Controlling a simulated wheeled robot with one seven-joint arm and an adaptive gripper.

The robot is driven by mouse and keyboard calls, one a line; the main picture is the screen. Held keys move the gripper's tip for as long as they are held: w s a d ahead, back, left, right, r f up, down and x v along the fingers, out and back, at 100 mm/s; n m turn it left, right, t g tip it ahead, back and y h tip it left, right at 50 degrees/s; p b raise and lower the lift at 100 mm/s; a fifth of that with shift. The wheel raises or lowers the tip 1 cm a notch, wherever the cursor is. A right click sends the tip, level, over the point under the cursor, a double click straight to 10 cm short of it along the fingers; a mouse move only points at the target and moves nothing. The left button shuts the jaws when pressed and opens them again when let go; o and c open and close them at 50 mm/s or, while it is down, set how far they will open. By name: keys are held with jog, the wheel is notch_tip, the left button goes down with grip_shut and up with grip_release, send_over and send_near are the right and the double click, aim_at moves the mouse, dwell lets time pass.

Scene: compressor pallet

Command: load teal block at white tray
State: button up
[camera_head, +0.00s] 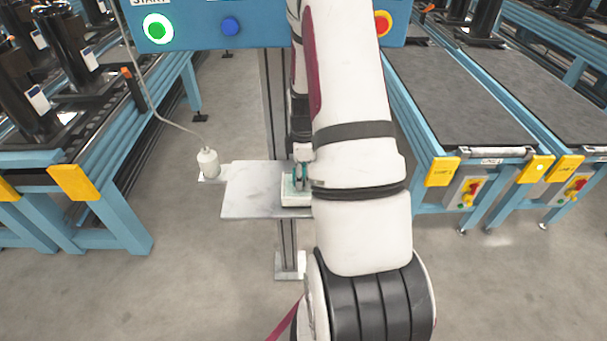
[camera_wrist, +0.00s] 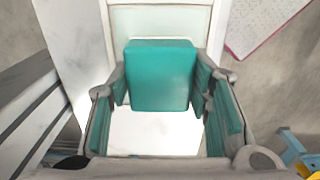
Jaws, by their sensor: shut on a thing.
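The teal block (camera_wrist: 160,78) is between the fingertips of my gripper (camera_wrist: 161,90) in the wrist view. My gripper is shut on it, with a finger on its left and right sides. The white tray (camera_wrist: 155,138) lies below the block, and its far rim shows behind the block. In the head view the white tray (camera_head: 296,204) sits on a pale shelf, with my gripper (camera_head: 300,182) low over it. My arm hides the tray's right part there. I cannot tell whether the block touches the tray floor.
The pale shelf (camera_head: 250,191) is clear on its left. A white bottle-shaped thing (camera_head: 208,163) on a cord hangs left of it. A blue panel (camera_head: 230,27) with buttons is above. Blue-framed conveyors stand left (camera_head: 125,215) and right (camera_head: 455,100).

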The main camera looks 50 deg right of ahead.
jog(key=shift+f, duration=0.65)
dwell(2.2)
jog(key=shift+r, duration=0.15)
jog(key=shift+r+p, duration=1.8)
jog(key=shift+r, duration=1.7)
